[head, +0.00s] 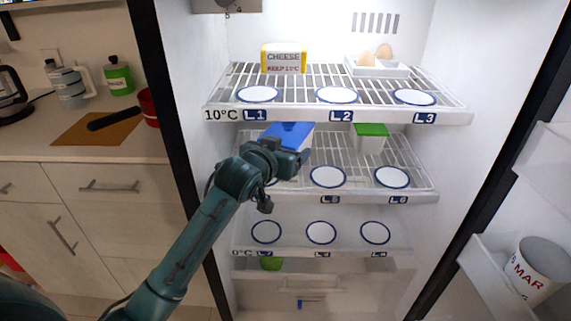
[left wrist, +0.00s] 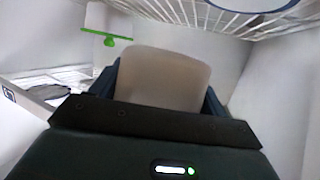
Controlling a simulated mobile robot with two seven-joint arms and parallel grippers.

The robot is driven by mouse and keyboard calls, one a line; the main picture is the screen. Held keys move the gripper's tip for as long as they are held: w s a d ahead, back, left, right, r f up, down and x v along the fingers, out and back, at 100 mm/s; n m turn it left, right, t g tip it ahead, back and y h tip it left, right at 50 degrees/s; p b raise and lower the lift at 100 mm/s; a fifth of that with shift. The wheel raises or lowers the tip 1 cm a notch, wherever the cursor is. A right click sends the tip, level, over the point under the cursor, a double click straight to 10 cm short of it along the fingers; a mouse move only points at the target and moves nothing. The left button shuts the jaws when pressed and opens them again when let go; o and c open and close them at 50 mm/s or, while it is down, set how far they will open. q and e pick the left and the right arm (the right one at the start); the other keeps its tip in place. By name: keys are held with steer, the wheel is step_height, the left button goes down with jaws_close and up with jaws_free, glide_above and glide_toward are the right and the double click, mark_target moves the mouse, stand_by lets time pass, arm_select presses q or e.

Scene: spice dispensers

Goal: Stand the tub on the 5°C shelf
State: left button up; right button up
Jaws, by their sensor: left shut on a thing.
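A white tub with a blue lid (head: 289,131) is held at the left of the middle shelf level, just under the top shelf's front edge. My left gripper (head: 300,155) is shut on it. In the left wrist view the tub's pale body (left wrist: 164,80) sits between the two dark fingers. The middle shelf (head: 350,199) carries round blue-rimmed marks over labels L5 and L6. My arm hides its left end, including any temperature label there. I cannot tell whether the tub touches the shelf. My right gripper is not in view.
A green-lidded tub (head: 371,136) stands at the back right of the middle shelf. The top shelf, marked 10°C, holds a cheese box (head: 284,60) and an egg tray (head: 378,67). The bottom shelf, marked 0°C, has empty marks. The open door (head: 500,150) is at right.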

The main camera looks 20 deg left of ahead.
arm_select(q)
steer(key=w, duration=0.2)
steer(key=w+a, duration=0.1)
steer(key=w, duration=0.1)
steer(key=shift+w+a+r, duration=0.1)
steer(key=shift+f+b, duration=0.35)
steer(key=shift+f, duration=0.75)
step_height(320, 180, down, 5)
steer(key=shift+r+b, duration=0.2)
steer(key=shift+b, duration=0.3)
steer(key=shift+w+f, duration=0.15)
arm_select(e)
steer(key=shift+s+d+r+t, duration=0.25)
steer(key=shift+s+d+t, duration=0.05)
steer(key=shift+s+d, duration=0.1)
arm_select(q)
steer(key=shift+f, duration=0.1)
steer(key=o, duration=2)
